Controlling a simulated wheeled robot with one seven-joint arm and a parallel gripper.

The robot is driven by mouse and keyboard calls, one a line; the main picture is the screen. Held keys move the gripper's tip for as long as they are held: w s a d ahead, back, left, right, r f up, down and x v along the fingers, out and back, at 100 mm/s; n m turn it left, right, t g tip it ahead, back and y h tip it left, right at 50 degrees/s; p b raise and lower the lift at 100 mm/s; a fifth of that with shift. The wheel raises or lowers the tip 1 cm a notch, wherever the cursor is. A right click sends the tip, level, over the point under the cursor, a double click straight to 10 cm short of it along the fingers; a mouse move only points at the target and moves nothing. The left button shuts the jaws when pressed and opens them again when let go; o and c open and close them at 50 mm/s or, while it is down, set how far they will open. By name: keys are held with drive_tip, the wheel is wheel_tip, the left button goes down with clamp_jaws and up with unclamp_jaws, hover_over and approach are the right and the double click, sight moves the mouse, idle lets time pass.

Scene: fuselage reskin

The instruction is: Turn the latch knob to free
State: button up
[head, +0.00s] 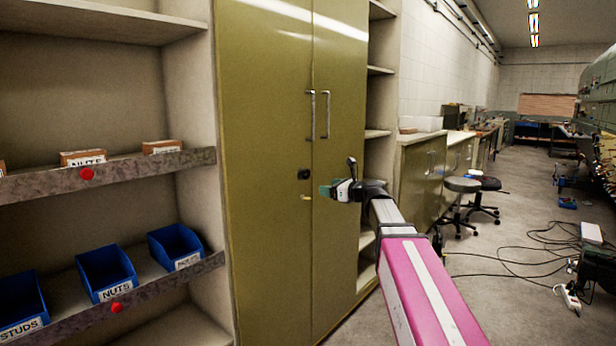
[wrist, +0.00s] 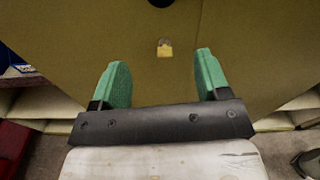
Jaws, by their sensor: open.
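A tall olive-green cabinet (head: 265,120) has two closed doors with upright bar handles. A round black knob (head: 304,174) sits on the left door near the seam, and a small brass piece (head: 306,197) is just below it. I cannot tell for certain which one is the latch knob. My gripper (head: 328,188) is in front of the doors, to the right of both. In the wrist view my gripper (wrist: 162,62) has its green fingers apart with nothing between them. The brass piece (wrist: 164,47) shows beyond the fingertips, and the black knob (wrist: 160,2) is cut off at the top edge.
Shelves on the left hold blue bins (head: 106,270) and small labelled boxes (head: 84,157). Open shelves (head: 378,70) and a bench cabinet (head: 418,175) stand right of the doors. Stools (head: 462,184) and cables (head: 530,255) are on the floor further right.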

sight(307, 175)
drive_tip(key=shift+m+y, duration=0.3)
drive_tip(key=shift+m, duration=0.4)
drive_tip(key=w+a+r, duration=0.1)
drive_tip(key=w+a, duration=0.1)
drive_tip(key=a, duration=0.1)
drive_tip(key=w+a+r, duration=0.1)
drive_tip(key=w+a, duration=0.4)
drive_tip(key=shift+w+a+r, duration=0.1)
drive_tip(key=shift+a+r, duration=0.25)
drive_tip(key=shift+r, duration=0.05)
drive_tip(key=shift+c, duration=0.3)
drive_tip(key=c, duration=0.8)
